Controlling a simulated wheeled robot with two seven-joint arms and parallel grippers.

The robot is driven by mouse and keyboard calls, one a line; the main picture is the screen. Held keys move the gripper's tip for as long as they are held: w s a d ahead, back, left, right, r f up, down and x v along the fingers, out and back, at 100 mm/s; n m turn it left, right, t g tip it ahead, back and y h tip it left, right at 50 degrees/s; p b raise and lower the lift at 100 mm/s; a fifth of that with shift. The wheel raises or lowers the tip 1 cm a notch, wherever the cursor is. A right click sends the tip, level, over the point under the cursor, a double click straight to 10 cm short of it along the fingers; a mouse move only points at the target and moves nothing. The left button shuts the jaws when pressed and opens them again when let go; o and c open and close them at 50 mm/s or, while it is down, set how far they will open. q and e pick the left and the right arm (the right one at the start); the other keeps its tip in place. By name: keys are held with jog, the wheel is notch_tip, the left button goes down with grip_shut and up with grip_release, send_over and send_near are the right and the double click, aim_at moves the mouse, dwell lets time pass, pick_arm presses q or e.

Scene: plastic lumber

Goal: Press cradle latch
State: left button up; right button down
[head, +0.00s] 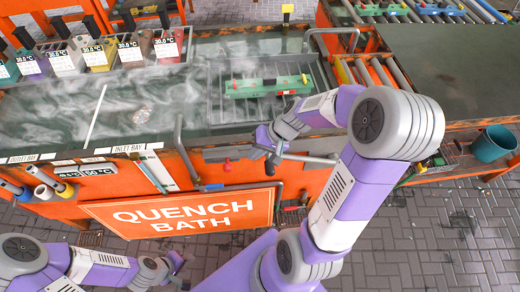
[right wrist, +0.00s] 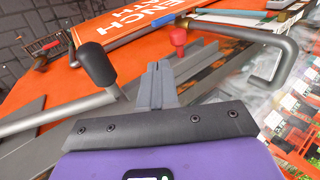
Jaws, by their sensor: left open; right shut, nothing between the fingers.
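The cradle (head: 218,112) sits in the bath, holding a green mould (head: 267,86). A red knob (head: 228,164) stands at the bath's front edge; it also shows in the right wrist view (right wrist: 178,38). A grey lever (head: 312,159) with a black grip (right wrist: 95,64) is close to my right gripper. Which of these is the cradle latch, I cannot tell. My right gripper (head: 272,164) is shut and empty, its fingers (right wrist: 158,82) pointing toward the red knob, apparently apart from it. My left gripper (head: 181,264) is open and low at the left, away from the bath.
The orange sign (head: 184,213) hangs on the bath's front. Bent grey handles (head: 182,150) rise at the edge. Several coloured moulds (head: 97,52) stand at the back left. A teal bucket (head: 493,144) is at the right. Vapour drifts over the bath. The paved floor in front is mostly clear.

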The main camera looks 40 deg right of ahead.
jog(key=w+a+f+b, duration=0.2)
jog(key=w+a+f, duration=0.1)
jog(key=a+f, duration=0.2)
jog(key=shift+w+f, duration=0.2)
jog(key=shift+w, duration=0.05)
